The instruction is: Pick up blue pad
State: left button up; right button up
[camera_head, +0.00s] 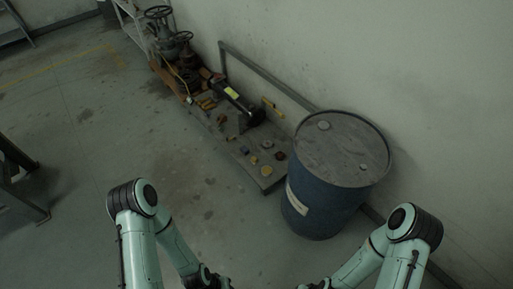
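A small bluish piece (244,150), which may be the blue pad, lies on a low grey platform (268,186) near the wall. It is too small to make out clearly. My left gripper (214,281) and my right gripper (318,285) are at the bottom edge, well short of the platform. Both are mostly cut off by the frame, so I cannot see whether the fingers are open or hold anything.
A large blue drum (325,205) stands right of the platform, close to my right arm. Small yellow and red parts, a black cylindrical tool (243,103) and gate valves (172,42) sit along the platform. A shelf (134,22) stands behind. The floor left of the platform is clear.

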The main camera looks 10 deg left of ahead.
aim_at(245, 151)
jog(key=i+z, duration=0.1)
jog(key=z, duration=0.25)
jog(key=j+z, duration=0.15)
jog(key=z, duration=0.2)
jog(key=i+j+z, duration=0.15)
jog(key=z, duration=0.2)
jog(key=i+j+z, duration=0.2)
jog(key=j, duration=0.15)
jog(key=j+z, duration=0.15)
jog(key=j, duration=0.15)
jog(key=i+j+z, duration=0.2)
jog(key=j, duration=0.15)
jog(key=i+j, duration=0.1)
jog(key=j, duration=0.8)
jog(key=i+j+z, duration=0.1)
jog(key=j, duration=0.8)
